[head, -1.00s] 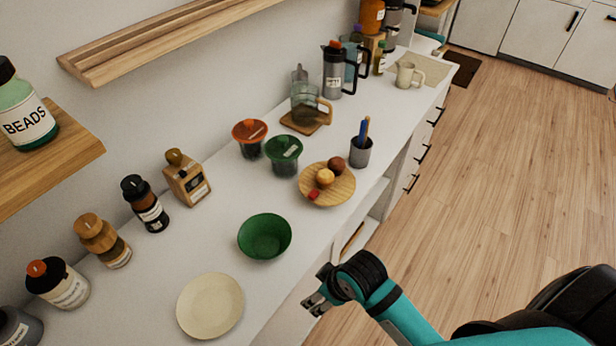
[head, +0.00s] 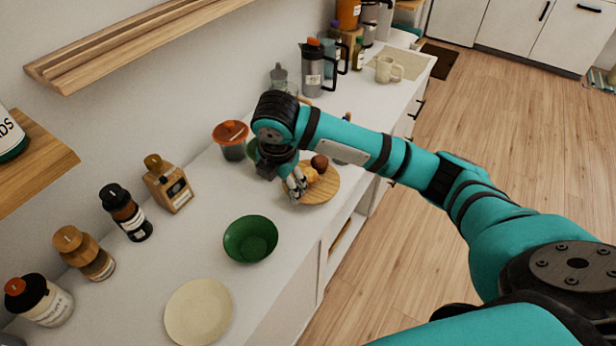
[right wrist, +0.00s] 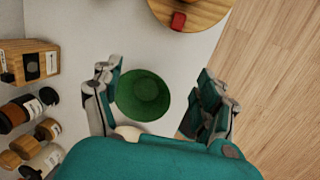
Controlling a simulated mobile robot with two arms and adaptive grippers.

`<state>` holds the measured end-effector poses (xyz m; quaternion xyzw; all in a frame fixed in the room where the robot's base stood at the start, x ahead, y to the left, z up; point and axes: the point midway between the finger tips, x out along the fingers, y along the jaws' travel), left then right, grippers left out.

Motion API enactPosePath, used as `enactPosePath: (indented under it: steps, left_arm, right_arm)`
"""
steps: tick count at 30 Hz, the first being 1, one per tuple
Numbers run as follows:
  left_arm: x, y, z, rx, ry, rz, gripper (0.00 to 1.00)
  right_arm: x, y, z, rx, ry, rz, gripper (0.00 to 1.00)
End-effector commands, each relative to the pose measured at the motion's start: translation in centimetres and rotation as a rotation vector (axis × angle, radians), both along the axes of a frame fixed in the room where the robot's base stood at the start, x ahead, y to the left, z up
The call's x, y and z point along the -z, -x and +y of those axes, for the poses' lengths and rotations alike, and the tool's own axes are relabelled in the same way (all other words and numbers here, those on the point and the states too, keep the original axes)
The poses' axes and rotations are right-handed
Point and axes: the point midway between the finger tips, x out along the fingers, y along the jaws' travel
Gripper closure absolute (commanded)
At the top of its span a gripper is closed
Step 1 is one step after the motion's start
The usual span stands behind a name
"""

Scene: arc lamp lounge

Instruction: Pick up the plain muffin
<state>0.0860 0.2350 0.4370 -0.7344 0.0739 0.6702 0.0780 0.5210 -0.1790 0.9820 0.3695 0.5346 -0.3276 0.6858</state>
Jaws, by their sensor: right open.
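The plain muffin (head: 311,174) is a small golden-brown muffin on the round wooden board (head: 328,191), partly hidden by my right gripper. A darker brown muffin (head: 320,162) lies just behind it. My right gripper (head: 296,186) is at the board's left edge, beside the plain muffin; in the head view I cannot tell whether it touches. In the right wrist view its fingers (right wrist: 158,102) are spread with nothing between them but the view of the green bowl below. That view shows the board's edge (right wrist: 205,14) and a red cube (right wrist: 178,20), no muffin. My left gripper is out of view.
A green bowl (head: 250,239) and a cream plate (head: 199,311) stand in front of the board. Several bottles and jars line the wall side. A grey jug (head: 313,70) and a mug (head: 388,70) are farther back.

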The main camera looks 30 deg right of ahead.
Motion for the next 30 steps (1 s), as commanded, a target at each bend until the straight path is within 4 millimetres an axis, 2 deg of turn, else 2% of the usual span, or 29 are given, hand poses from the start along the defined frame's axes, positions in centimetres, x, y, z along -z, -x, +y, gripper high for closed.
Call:
enactPosePath:
  steps: [1,6,9,12,17,24,30]
  left_arm:
    - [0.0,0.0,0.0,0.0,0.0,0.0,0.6]
    - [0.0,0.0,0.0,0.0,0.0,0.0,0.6]
    - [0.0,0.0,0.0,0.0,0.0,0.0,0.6]
    - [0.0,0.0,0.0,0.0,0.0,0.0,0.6]
    - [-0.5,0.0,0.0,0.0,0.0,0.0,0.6]
    - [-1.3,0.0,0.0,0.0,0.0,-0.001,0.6]
    - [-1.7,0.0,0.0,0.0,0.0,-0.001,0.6]
  right_arm:
    - [-1.8,-1.2,-1.6,-0.035,0.049,0.0,0.25]
    - [-5.5,-2.8,-5.3,-0.131,0.149,0.039,0.25]
    - [-6.8,-3.2,-6.4,-0.16,0.173,0.053,0.25]
    - [-7.1,-3.3,-7.0,-0.171,0.184,0.062,0.25]
    - [-5.0,-3.6,-7.5,-0.174,0.186,0.068,0.25]
    - [0.1,-4.6,-8.5,-0.173,0.186,0.066,0.25]
    - [3.3,-5.3,-9.1,-0.172,0.184,0.062,0.25]
